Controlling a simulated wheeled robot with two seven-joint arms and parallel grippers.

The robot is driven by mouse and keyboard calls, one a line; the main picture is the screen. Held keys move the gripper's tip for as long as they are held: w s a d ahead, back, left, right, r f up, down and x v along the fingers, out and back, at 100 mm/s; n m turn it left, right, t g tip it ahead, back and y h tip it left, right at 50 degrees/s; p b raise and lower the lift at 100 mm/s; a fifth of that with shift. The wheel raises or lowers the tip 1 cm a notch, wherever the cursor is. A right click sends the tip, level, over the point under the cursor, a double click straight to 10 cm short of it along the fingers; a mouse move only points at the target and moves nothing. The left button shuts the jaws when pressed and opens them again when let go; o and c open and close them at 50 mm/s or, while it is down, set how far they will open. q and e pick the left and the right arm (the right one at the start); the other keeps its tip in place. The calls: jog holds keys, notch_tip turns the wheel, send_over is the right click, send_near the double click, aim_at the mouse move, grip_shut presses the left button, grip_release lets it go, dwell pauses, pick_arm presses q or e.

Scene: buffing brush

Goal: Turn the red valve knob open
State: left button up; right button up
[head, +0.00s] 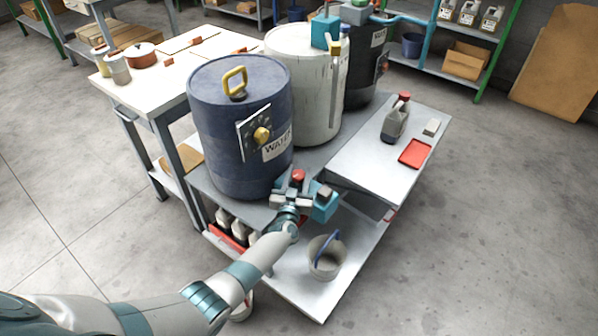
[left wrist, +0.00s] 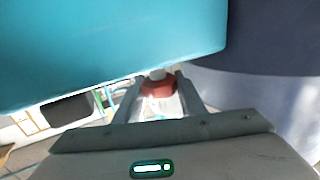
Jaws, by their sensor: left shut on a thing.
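The red valve knob (head: 298,175) sits low at the front of the blue water drum (head: 225,130). It also shows in the left wrist view (left wrist: 158,88), between the two grey fingers. My left gripper (head: 296,187) is at the knob, shut on it, with the arm reaching up from the lower left. The fingers partly hide the knob, and its turn angle cannot be told. My right gripper is in neither view.
A teal surface (left wrist: 110,45) fills the upper left of the wrist view, close to the fingers. A shelf to the right holds a jug (head: 394,122) and a red tray (head: 414,153). A bucket (head: 325,262) stands on the lower shelf. The floor at right is clear.

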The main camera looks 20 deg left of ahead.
pick_arm(q)
jog(key=n+y, duration=0.1)
jog(key=y, duration=0.1)
jog(key=shift+f+n+g+y+p, duration=0.15)
jog(key=shift+n+g+y+p, duration=0.15)
jog(key=shift+n+y, duration=0.4)
jog(key=shift+y, duration=0.2)
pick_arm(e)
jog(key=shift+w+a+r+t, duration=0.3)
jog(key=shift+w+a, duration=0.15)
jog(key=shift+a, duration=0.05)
pick_arm(q)
jog(key=shift+s, duration=0.1)
jog(key=o, duration=1)
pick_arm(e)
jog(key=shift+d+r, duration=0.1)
